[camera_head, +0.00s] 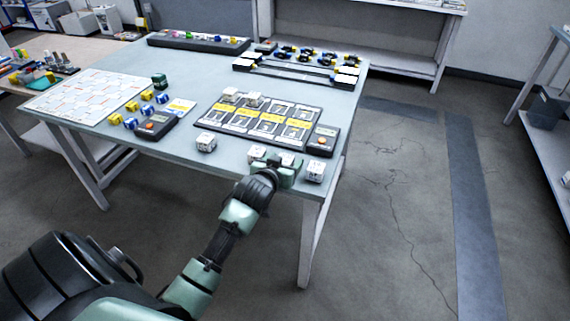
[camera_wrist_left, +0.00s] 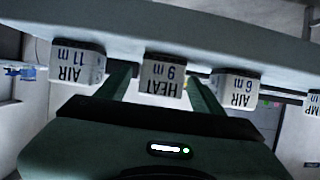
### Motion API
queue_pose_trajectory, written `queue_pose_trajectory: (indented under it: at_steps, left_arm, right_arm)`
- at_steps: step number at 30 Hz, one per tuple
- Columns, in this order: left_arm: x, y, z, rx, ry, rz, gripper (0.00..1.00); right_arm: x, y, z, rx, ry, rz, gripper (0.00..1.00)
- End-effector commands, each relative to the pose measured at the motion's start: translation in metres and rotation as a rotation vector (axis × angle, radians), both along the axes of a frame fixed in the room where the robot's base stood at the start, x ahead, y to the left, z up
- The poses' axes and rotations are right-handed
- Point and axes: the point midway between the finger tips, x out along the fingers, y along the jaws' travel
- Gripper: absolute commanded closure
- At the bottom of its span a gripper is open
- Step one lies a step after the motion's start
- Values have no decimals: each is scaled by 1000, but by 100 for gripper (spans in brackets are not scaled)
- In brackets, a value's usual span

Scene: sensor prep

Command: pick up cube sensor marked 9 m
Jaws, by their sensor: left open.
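The cube sensor marked HEAT 9 m (camera_wrist_left: 162,72) is a white cube with dark upside-down lettering in the left wrist view. It stands between the two fingers of my left gripper (camera_wrist_left: 162,88), which is open and not closed on it. In the head view my left gripper (camera_head: 279,170) is at the table's front edge, and the cube (camera_head: 287,159) is partly hidden by it. Cubes marked AIR 11 m (camera_wrist_left: 77,62) and AIR 6 m (camera_wrist_left: 234,88) stand on either side, outside the fingers. My right gripper is not in view.
A cube marked with a cut-off label (camera_wrist_left: 313,103) is at the wrist view's right edge. On the table (camera_head: 200,82), a dark panel with yellow labels (camera_head: 236,123) holds white cubes. Single white cubes stand left (camera_head: 206,142) and right (camera_head: 315,171) of my gripper.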

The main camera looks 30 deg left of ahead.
Motion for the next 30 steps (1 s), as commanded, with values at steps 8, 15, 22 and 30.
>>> queue_pose_trajectory:
  at_steps: [8, 15, 22, 30]
  left_arm:
    - [0, 0, 0, 0, 1, 0, 55]
    - [0, 0, 0, 0, 1, 0, 100]
    - [0, 0, 2, 0, 0, 0, 100]
    - [0, 0, 35, 1, -4, 0, 100]
  right_arm:
    - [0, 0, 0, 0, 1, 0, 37]
    - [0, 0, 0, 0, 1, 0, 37]
    - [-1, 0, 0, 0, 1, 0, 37]
    - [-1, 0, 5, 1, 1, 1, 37]
